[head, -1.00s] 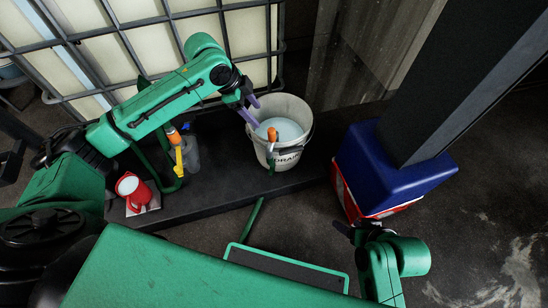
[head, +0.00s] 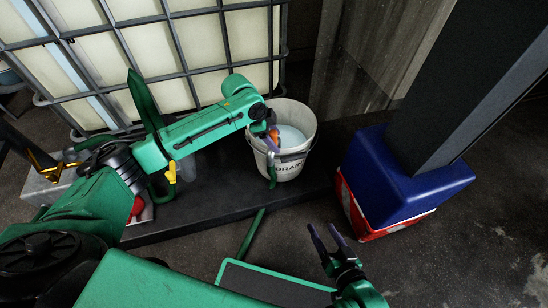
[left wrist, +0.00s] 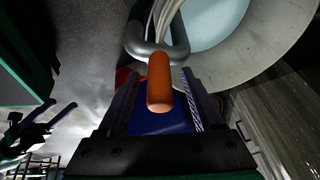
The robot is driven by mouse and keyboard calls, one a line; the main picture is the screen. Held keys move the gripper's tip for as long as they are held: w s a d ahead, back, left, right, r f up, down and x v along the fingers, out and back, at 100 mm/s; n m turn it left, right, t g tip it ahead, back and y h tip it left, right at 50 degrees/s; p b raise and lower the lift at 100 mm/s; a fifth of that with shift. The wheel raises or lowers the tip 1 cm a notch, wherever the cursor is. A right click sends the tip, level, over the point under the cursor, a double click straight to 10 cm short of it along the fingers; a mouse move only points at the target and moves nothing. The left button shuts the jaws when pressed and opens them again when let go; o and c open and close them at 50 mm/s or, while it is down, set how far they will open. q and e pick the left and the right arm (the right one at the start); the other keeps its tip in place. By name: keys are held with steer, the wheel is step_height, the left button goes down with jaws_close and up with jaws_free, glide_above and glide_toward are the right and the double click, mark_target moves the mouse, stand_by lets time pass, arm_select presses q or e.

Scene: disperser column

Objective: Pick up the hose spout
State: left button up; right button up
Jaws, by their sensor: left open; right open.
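The hose spout has an orange end (head: 273,138) at the front rim of a white bucket (head: 278,168) marked "DRAIN". A green hose hangs down below it. My left gripper (head: 270,126) is at the spout, mostly hidden behind its own wrist in the head view. In the left wrist view, the orange spout end (left wrist: 160,82) stands between the two open fingers (left wrist: 160,100), with a visible gap on each side. My right gripper (head: 326,232) is open and empty, low over the floor in front of the bucket.
The bucket holds pale liquid and stands on a dark platform (head: 215,205). A caged tank (head: 200,50) stands behind. A yellow-nozzled bottle (head: 171,175) is left of the bucket. A post with a blue base (head: 405,185) is on the right.

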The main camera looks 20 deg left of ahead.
arm_select(q)
steer(key=shift+r, duration=0.15)
steer(key=shift+c, duration=0.7)
jaws_close()
stand_by(0.4)
